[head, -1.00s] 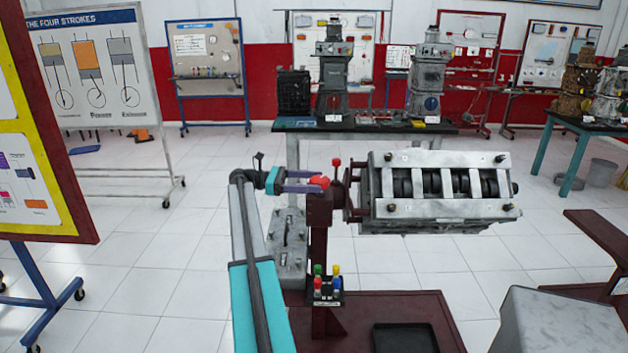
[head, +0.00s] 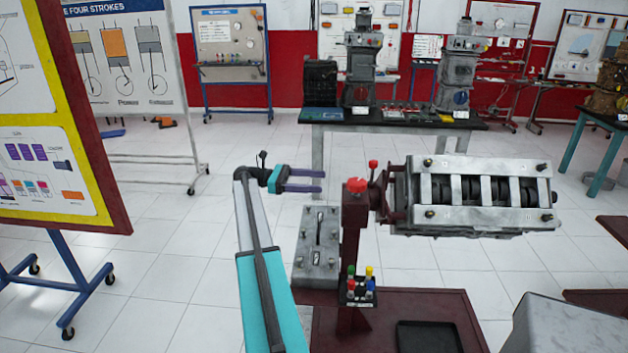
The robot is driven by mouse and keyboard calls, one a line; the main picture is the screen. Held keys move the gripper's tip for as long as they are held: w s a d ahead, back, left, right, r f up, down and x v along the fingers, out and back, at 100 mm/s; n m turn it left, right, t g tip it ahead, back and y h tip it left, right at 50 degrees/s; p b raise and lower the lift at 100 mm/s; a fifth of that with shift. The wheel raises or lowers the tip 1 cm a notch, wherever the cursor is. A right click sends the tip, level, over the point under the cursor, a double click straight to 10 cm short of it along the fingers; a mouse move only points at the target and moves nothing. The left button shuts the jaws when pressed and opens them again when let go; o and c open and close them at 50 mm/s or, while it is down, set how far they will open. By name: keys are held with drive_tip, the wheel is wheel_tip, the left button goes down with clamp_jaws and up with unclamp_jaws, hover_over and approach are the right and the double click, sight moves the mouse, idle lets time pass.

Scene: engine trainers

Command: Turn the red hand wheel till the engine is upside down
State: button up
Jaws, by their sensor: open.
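The red hand wheel (head: 357,185) sits on top of the dark red post of the engine stand (head: 350,240). The grey metal engine (head: 440,215) is held on the right of the post. Its open side, with dark round parts between pale crossbars, faces up and toward me. My gripper (head: 322,181) is left of the wheel at about its height. Its two purple-grey fingers are apart, point right and hold nothing. A visible gap separates the fingertips from the wheel.
A red-knobbed lever (head: 373,164) stands just behind the wheel. A grey metal part (head: 318,245) is left of the post, and a small holder with coloured knobs (head: 357,292) is on the post. A black tray (head: 428,337) lies on the base.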

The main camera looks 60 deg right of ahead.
drive_tip(key=shift+w, duration=0.1)
drive_tip(key=w+a+f+n+t, duration=0.1)
drive_tip(key=w+a+f+t, duration=0.2)
drive_tip(key=a+f, duration=0.8)
drive_tip(key=w+a+f+n+t+h, duration=0.1)
drive_tip(key=w+a+f+t, duration=0.2)
drive_tip(key=a+f, duration=0.9)
drive_tip(key=w+a+f+t, duration=0.3)
drive_tip(key=a+f, duration=0.5)
drive_tip(key=f, duration=0.6)
drive_tip(key=s+a+f+m+y, duration=0.2)
drive_tip(key=s+a+f, duration=0.4)
drive_tip(key=a, duration=0.7)
drive_tip(key=s+a+f+m+t+y, duration=0.1)
drive_tip(key=s+a+f, duration=0.4)
drive_tip(key=a, duration=0.9)
drive_tip(key=s+a+f+m+t+y, duration=0.1)
drive_tip(key=s+a+f, duration=0.5)
drive_tip(key=a, duration=0.7)
drive_tip(key=s+m+y, duration=0.1)
drive_tip(key=y, duration=0.1)
drive_tip(key=shift+a+f+m+y, duration=0.3)
drive_tip(key=shift+a, duration=0.05)
drive_tip(key=c, duration=0.9)
drive_tip(key=shift+c, duration=0.3)
